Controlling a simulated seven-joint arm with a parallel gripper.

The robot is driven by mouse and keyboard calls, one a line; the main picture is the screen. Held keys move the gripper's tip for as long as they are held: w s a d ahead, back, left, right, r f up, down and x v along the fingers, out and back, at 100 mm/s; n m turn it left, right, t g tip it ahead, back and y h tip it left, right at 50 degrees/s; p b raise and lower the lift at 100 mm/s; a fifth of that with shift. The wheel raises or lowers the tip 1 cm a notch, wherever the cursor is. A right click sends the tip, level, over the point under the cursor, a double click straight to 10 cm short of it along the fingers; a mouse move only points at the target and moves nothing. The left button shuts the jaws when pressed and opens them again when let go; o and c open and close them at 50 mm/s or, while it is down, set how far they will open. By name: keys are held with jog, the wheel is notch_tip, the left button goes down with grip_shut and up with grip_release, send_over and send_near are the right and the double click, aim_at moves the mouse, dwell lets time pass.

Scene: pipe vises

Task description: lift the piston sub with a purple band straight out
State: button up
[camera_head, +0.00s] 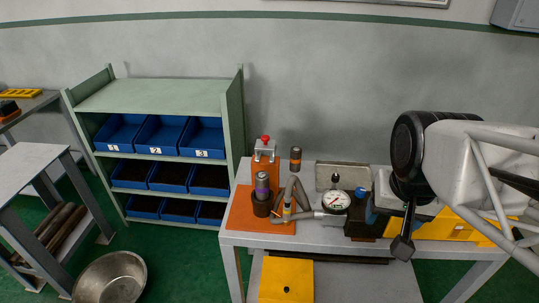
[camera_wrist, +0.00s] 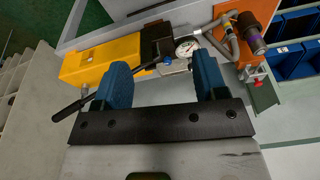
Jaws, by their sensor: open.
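The piston sub with a purple band (camera_head: 262,184) stands upright in a dark brown round holder (camera_head: 262,207) on an orange plate (camera_head: 244,213) at the left end of the workbench. In the wrist view, the piston sub (camera_wrist: 256,42) and its brown holder (camera_wrist: 248,24) show at the upper right. My gripper (camera_wrist: 163,72) has blue fingers, spread wide and empty. It is well to the right of the piston sub in the head view, over the right part of the bench. The arm hides most of the gripper there.
Hoses run beside the holder to a pressure gauge (camera_head: 335,201) and a dark pump block with a black lever (camera_head: 403,243). A red-topped clamp (camera_head: 265,150) and an orange-banded cylinder (camera_head: 295,159) stand behind. A shelf of blue bins (camera_head: 162,134) is at left.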

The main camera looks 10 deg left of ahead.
jog(key=w+a+m, duration=0.4)
jog(key=w+a, duration=0.1)
jog(key=w, duration=0.5)
jog(key=m+g, duration=0.2)
jog(key=m, duration=1)
send_over(262, 175)
jog(key=f, duration=1.1)
jog(key=shift+d+f, duration=0.2)
jog(key=shift+f, duration=0.15)
jog(key=shift+a+f, duration=0.2)
jog(key=shift+a, duration=0.05)
jog(key=shift+f, duration=0.25)
jog(key=shift+f, duration=4.25)
jog(key=shift+c, duration=0.5)
jog(key=c, duration=0.7)
